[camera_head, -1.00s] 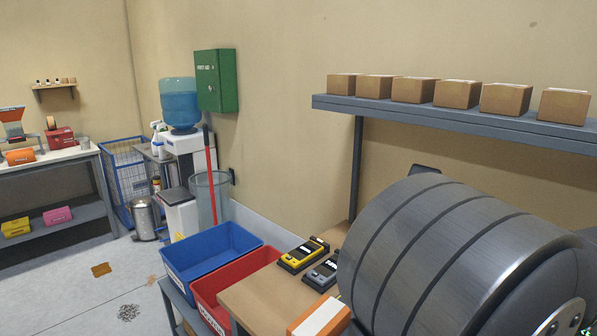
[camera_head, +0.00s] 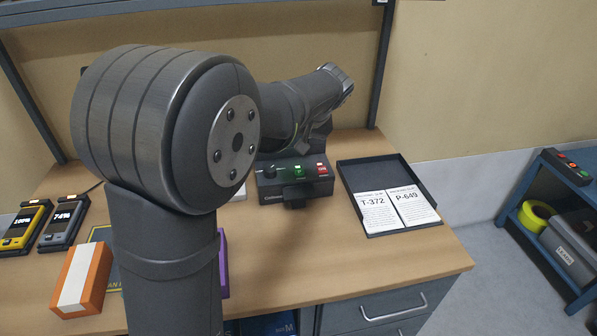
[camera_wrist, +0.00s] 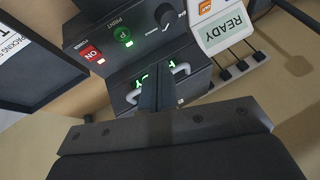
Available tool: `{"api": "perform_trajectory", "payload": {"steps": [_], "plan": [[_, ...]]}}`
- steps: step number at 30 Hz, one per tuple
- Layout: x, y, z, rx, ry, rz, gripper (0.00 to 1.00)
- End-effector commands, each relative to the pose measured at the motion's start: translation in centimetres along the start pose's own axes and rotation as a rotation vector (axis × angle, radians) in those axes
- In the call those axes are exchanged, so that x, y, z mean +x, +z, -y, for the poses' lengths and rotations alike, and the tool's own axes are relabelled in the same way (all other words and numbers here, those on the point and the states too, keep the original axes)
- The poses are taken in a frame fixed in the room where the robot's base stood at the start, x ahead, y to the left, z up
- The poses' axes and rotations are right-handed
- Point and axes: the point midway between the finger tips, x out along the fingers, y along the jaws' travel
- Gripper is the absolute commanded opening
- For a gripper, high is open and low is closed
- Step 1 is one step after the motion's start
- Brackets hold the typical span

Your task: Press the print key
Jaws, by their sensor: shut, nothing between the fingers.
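The dark control box (camera_head: 268,189) stands on the bench near the middle of the head view, with a knob, a lit green key and a red switch. In the wrist view, the print key (camera_wrist: 123,34) is green, marked P, and labelled PRINT. It sits between the red ON switch (camera_wrist: 92,54) and the black knob (camera_wrist: 166,15). My gripper (camera_wrist: 157,84) is shut and empty, with its fingers over the box's front, near a grey handle-like bar (camera_wrist: 181,69) and apart from the print key in the picture. In the head view my arm's links largely hide the gripper.
A black tray (camera_head: 375,172) with two cards, T-372 and P-649, lies right of the box. A READY display (camera_wrist: 224,33) shows in the wrist view. An orange-and-white box (camera_head: 92,262) and two handheld devices stand at left. Bare wood (camera_head: 290,260) lies in front.

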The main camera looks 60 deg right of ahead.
Motion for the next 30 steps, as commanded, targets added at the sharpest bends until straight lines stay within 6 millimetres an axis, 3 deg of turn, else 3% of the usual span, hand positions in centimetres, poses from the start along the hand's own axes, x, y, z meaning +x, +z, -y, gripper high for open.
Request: {"api": "perform_trajectory", "payload": {"steps": [5, 12, 24, 30], "plan": [[0.6, -1.2, -1.7, 0.047, -0.13, -0.083, 0.0], [0.7, -2.1, -2.5, 0.067, -0.202, -0.147, 0.0], [0.8, -2.1, -2.6, 0.068, -0.206, -0.15, 0.0], [2.1, -1.4, -3.0, 0.07, -0.208, -0.148, 0.0]]}}
